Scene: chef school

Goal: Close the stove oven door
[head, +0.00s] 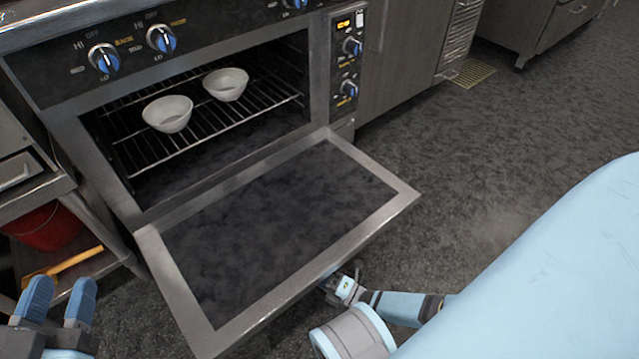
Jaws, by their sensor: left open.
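The stove oven (212,105) stands at the upper left with its front open. Its door (280,215), a dark panel in a steel frame, is folded down and sticks out over the floor. Two white bowls, one on the left (167,113) and one on the right (226,84), sit on the wire rack (200,133) inside. My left gripper (60,289) is open and empty at the lower left, apart from the door. My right gripper (343,284) is at the door's outer edge, partly hidden by it; whether it touches the door or is open cannot be seen.
A steel shelf unit (60,187) with a red container (44,226) stands left of the oven. Steel cabinets (405,45) continue to the right. The grey floor (480,150) right of the door is clear.

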